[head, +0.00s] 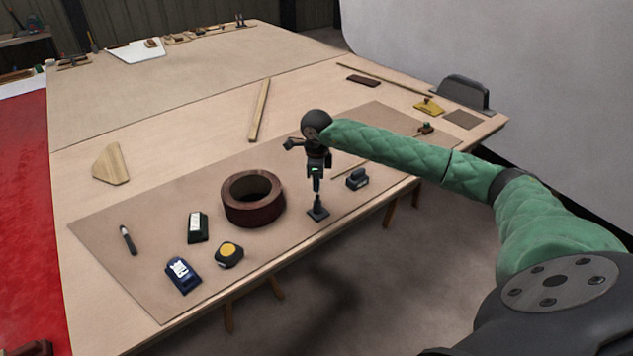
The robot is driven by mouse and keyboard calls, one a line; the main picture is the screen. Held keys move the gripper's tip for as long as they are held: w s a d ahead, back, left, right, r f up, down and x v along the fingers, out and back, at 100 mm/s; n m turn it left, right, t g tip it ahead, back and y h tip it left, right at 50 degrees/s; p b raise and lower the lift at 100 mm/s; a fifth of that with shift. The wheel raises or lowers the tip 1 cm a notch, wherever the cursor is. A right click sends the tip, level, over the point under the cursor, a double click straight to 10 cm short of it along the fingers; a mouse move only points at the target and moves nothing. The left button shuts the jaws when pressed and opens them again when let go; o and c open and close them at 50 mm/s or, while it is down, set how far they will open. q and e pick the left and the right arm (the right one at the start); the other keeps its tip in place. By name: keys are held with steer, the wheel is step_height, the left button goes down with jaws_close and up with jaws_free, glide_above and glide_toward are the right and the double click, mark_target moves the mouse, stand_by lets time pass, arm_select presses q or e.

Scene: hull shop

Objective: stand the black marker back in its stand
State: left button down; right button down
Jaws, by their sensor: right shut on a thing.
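My right gripper (316,172) points down over the near part of the brown mat. It is shut on a slim dark upright thing, which looks like the black marker (317,185); the fingers hide its upper part. Directly below is the small black stand (318,213), with a square base and a short upright holder. The marker's lower end lines up with the stand's top. At this size I cannot tell whether it is inside the holder or just above it. My left gripper is not in view.
Left of the stand is a brown tape roll (253,199); right of it is a dark block-like tool (357,179).

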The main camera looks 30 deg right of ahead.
steer(key=shift+f+b, duration=0.2)
steer(key=shift+b, duration=0.25)
stand_by(0.5)
steer(key=c, duration=1.4)
jaws_free()
steer(key=shift+r+b, duration=1.15)
steer(key=shift+r, duration=2.75)
